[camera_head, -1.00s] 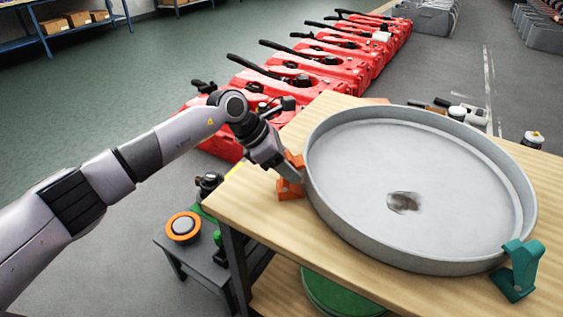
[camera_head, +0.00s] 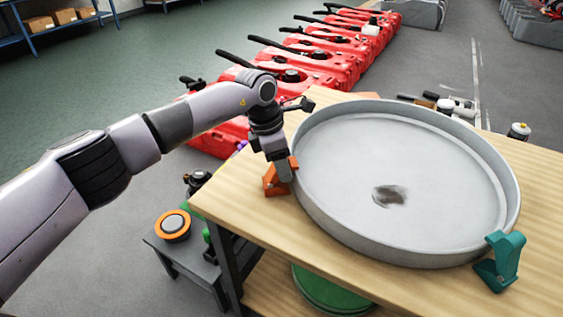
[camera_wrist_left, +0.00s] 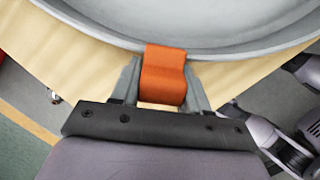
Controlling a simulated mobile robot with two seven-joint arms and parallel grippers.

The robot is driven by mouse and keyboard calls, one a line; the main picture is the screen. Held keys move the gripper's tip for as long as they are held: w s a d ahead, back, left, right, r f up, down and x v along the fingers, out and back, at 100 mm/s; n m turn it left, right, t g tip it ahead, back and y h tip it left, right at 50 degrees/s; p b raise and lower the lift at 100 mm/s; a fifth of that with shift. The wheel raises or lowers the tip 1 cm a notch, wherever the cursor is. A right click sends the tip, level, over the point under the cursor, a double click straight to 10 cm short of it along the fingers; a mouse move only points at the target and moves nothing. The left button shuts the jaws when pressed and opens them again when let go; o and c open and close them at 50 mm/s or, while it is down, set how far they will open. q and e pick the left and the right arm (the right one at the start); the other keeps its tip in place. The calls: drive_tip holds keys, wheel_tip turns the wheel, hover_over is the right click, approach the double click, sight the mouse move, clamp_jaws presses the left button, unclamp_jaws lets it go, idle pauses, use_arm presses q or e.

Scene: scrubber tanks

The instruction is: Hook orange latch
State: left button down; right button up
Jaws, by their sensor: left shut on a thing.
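The orange latch (camera_head: 275,180) stands at the left rim of a round grey tank lid (camera_head: 335,222) on the wooden table. My left gripper (camera_head: 286,172) reaches down onto it from above and is shut on it. In the left wrist view the orange latch (camera_wrist_left: 163,78) sits between the two fingers of my left gripper (camera_wrist_left: 162,88), its upper end against the lid's rim (camera_wrist_left: 215,50). Whether it is hooked over the rim I cannot tell. A teal latch (camera_head: 500,262) stands at the lid's near right rim. My right gripper is not in view.
The wooden table (camera_head: 255,221) has bare room left of the lid. Brushes and small bottles (camera_head: 450,105) lie behind the lid. A low grey stool (camera_head: 190,250) with an orange-rimmed disc stands left of the table. Red scrubber tanks (camera_head: 310,70) line up behind.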

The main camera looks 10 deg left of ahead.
use_arm(q)
drive_tip(key=c, duration=0.6)
unclamp_jaws()
drive_tip(key=shift+c, duration=0.2)
drive_tip(key=shift+r, duration=0.1)
drive_tip(key=v, duration=0.7)
